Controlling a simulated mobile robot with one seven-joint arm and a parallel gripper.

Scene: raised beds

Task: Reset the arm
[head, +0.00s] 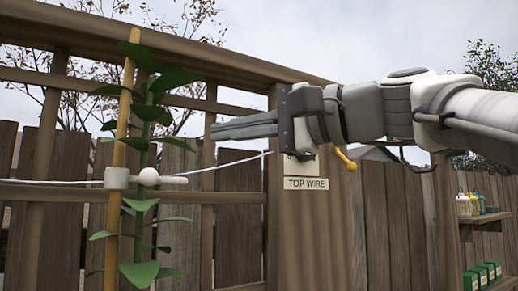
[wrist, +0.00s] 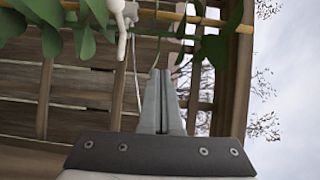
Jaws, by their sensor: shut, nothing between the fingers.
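My gripper (head: 216,131) is at the upper middle of the head view, pointing left with its long grey fingers together and nothing between them. In the wrist view my gripper (wrist: 164,74) shows its two fingers closed side by side. My arm reaches in from the right. The fingertips are apart from a green leafy plant (head: 140,200) on a yellow cane (head: 123,160) at the left. The plant's leaves (wrist: 45,10) also show at the top of the wrist view.
A white clip (head: 148,178) sits at the cane beside a wire (head: 55,182). A wooden post (head: 310,235) bears a "TOP WIRE" sign (head: 306,184) and a yellow-handled lever (head: 345,160). A shelf (head: 485,217) holds bottles at the right. A wooden fence (head: 385,215) stands behind.

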